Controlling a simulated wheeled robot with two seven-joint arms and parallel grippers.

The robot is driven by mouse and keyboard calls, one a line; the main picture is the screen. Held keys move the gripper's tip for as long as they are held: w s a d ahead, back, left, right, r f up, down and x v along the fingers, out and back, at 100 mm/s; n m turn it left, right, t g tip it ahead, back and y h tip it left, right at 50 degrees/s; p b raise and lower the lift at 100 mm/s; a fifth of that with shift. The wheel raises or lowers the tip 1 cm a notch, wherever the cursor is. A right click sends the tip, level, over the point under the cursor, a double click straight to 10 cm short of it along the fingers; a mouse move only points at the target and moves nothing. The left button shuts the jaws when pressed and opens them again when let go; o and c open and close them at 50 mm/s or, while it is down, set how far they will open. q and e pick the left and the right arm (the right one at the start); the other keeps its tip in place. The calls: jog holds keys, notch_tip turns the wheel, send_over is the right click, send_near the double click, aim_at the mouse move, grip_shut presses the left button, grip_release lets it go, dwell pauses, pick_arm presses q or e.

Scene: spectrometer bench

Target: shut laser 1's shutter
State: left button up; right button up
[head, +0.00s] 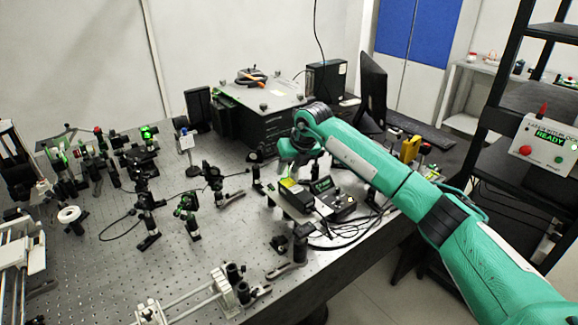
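My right arm, teal with black joints, reaches in from the right over the optical table (200,275). Its gripper (290,168) points down beside a small black controller box (322,186) with a green display and a yellow label. The fingers are small and partly hidden by the wrist, so I cannot tell whether they are open or touch anything. I cannot make out which device is laser 1 or its shutter. A large black instrument box (255,125) with a grey top stands behind the gripper. My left gripper is not in view.
Several optical mounts and posts (190,212) crowd the table's left and middle. A rail assembly (185,300) lies at the front. A monitor (373,88) stands at the back. A box reading READY (545,142) sits on the black rack at right. Bare table shows at front left.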

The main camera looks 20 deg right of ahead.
grip_shut()
jog(key=shift+s+a+f+h+b, duration=0.1)
jog(key=shift+a+h+b, duration=0.2)
jog(key=shift+h+b, duration=0.6)
jog(key=shift+a+t+b, duration=0.1)
jog(key=shift+t+b, duration=0.25)
jog(key=shift+t, duration=0.05)
grip_release()
jog(key=shift+r, duration=0.25)
